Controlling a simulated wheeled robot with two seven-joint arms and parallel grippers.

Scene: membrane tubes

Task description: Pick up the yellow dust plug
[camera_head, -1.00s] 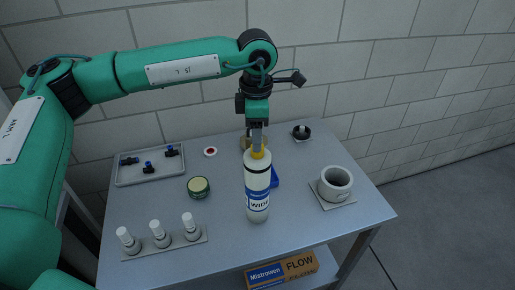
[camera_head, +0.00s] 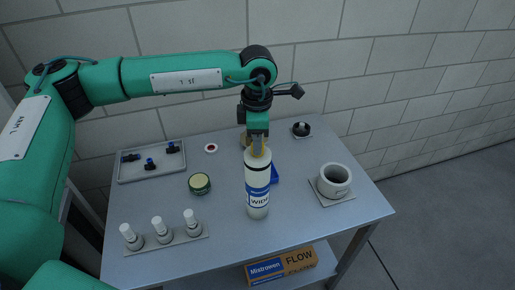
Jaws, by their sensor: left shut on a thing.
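The yellow dust plug (camera_head: 259,155) sits at the top of an upright white tube with a blue label band (camera_head: 257,190). My left gripper (camera_head: 259,150) points straight down over the tube and is shut on the plug, which is mostly hidden between the fingers. The plug still appears to be at the tube's mouth; I cannot tell whether it has come loose. My right gripper is not in view.
A grey tray (camera_head: 152,173) with several small fittings stands back left. A green round tin (camera_head: 199,184), a rack of white-capped bottles (camera_head: 185,238) and a white cup-like holder (camera_head: 334,181) stand around the tube. A blue item (camera_head: 274,174) lies behind it.

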